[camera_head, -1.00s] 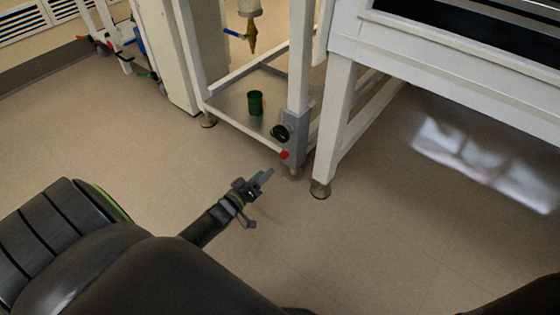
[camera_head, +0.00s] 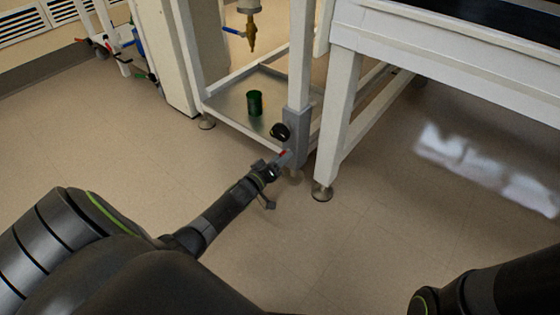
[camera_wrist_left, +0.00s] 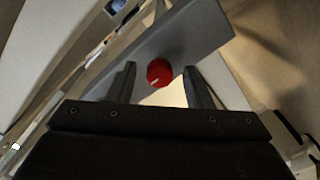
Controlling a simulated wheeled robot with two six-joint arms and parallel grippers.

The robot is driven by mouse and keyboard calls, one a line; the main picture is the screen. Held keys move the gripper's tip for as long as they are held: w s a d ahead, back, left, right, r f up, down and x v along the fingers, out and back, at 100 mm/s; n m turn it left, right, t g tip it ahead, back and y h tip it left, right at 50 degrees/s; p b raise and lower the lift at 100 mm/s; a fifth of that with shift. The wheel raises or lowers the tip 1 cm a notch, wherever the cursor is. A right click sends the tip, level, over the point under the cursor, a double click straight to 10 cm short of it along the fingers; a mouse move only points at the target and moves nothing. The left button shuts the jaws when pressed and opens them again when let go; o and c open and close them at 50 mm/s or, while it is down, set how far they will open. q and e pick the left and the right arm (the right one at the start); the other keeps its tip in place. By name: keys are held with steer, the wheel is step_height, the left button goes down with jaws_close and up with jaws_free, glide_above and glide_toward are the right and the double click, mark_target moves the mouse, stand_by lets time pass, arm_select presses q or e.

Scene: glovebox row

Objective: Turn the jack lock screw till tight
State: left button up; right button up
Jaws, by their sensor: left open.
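The jack lock screw is a small red knob (camera_wrist_left: 159,72) with a pale line on its face, set on the grey jack housing (camera_wrist_left: 190,30) in the left wrist view. In the head view the red knob (camera_head: 283,153) is partly hidden by my left gripper (camera_head: 284,160), and the grey jack housing (camera_head: 296,138) stands at the foot of a white frame leg. My left gripper is open. In the left wrist view its fingers (camera_wrist_left: 160,85) stand on either side of the knob with gaps visible; contact is not seen. My right gripper is not in view.
A black knob (camera_head: 280,131) sits just above the red one on the housing. A green cup (camera_head: 255,103) stands on the frame's lower shelf (camera_head: 228,101). A white bench leg (camera_head: 335,125) is close on the right. The floor (camera_head: 120,130) at left is clear.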

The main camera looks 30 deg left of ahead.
arm_select(q)
steer(key=shift+c, duration=0.3)
steer(key=c, duration=0.9)
